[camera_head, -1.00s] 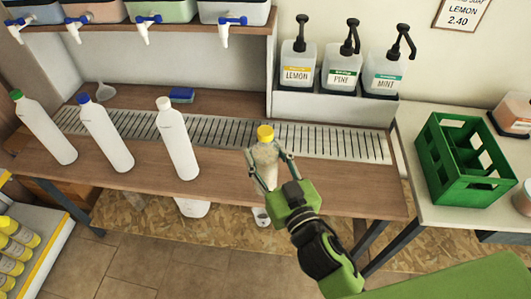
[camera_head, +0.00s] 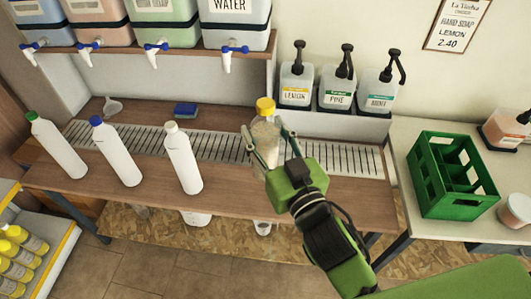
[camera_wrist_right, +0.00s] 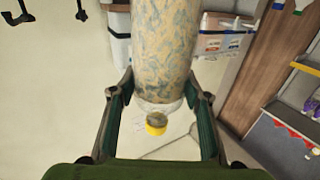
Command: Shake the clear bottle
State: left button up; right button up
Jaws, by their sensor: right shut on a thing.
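The clear bottle (camera_head: 265,137) has a yellow cap and cloudy beige contents. My right gripper (camera_head: 268,131) is shut on it, with one finger on each side. The bottle is held roughly upright, cap up, in the air in front of the drip grate. In the right wrist view the bottle (camera_wrist_right: 165,50) shows large between the fingers, its contents streaked beige and blue-grey, with the yellow cap (camera_wrist_right: 157,123) near the gripper's palm. The gripper hides part of the bottle's lower end in the head view. My left gripper is not in view.
White bottles (camera_head: 184,160) stand in a row on the wooden counter (camera_head: 330,190) at left. Pump bottles labelled lemon, pine and mint (camera_head: 296,84) stand behind. A green crate (camera_head: 455,175) is on the right table. Drums with taps (camera_head: 237,25) line the shelf above.

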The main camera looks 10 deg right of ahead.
aim_at(271, 166)
notch_tip(271, 166, down, 8)
notch_tip(271, 166, up, 7)
jog(key=shift+r, duration=0.2)
notch_tip(271, 166, down, 7)
jog(key=shift+f, duration=0.15)
dwell(0.9)
